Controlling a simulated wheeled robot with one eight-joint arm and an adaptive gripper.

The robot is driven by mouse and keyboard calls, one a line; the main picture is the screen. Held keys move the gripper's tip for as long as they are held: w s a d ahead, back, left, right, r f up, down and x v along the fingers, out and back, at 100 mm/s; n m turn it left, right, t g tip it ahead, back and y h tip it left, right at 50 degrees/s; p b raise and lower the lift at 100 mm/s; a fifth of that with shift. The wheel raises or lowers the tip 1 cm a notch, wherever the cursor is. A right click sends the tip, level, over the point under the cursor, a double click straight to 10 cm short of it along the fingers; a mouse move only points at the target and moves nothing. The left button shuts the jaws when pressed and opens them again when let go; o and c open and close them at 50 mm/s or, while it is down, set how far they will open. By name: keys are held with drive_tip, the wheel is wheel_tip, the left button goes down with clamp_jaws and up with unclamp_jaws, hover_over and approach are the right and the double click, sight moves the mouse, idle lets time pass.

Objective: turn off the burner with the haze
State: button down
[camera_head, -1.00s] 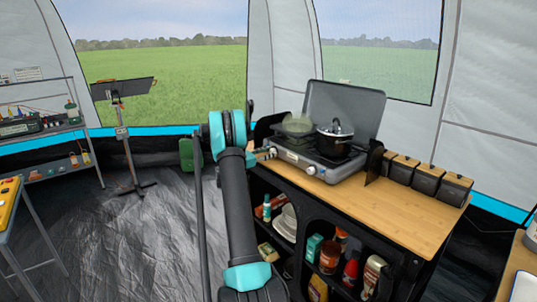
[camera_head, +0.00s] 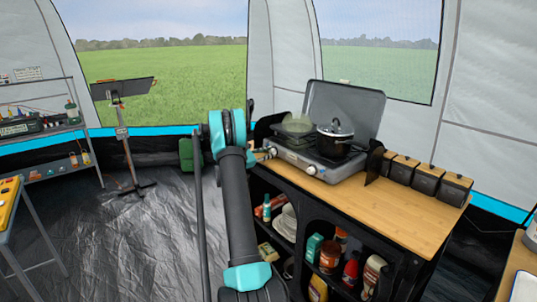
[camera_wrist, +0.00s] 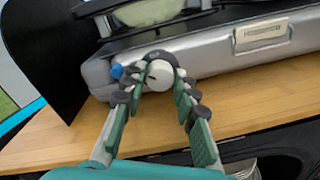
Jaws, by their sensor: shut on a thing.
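A silver two-burner camping stove (camera_head: 318,172) with a raised grey lid (camera_head: 345,106) stands on the wooden counter. A pale greenish haze (camera_head: 297,123) hangs over the left burner. A dark pot (camera_head: 335,138) with a lid is on the right burner. My gripper (camera_wrist: 160,82) is shut on the left front knob (camera_wrist: 158,73), with one finger on each side of it. A small blue piece (camera_wrist: 117,71) shows beside the left finger. The right knob (camera_head: 311,170) shows in the head view. My arm partly hides the area left of the stove.
Dark canisters with wooden lids (camera_head: 428,177) stand right of the stove. The counter front (camera_head: 395,215) is bare wood. Open shelves below hold jars and bottles (camera_head: 330,257). A black panel (camera_wrist: 45,50) stands at the stove's left side in the wrist view.

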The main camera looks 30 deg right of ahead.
drive_tip(key=m, duration=1)
drive_tip(key=shift+s, duration=0.15)
idle(0.4)
drive_tip(key=c, duration=1.2)
unclamp_jaws()
drive_tip(key=shift+o, duration=0.2)
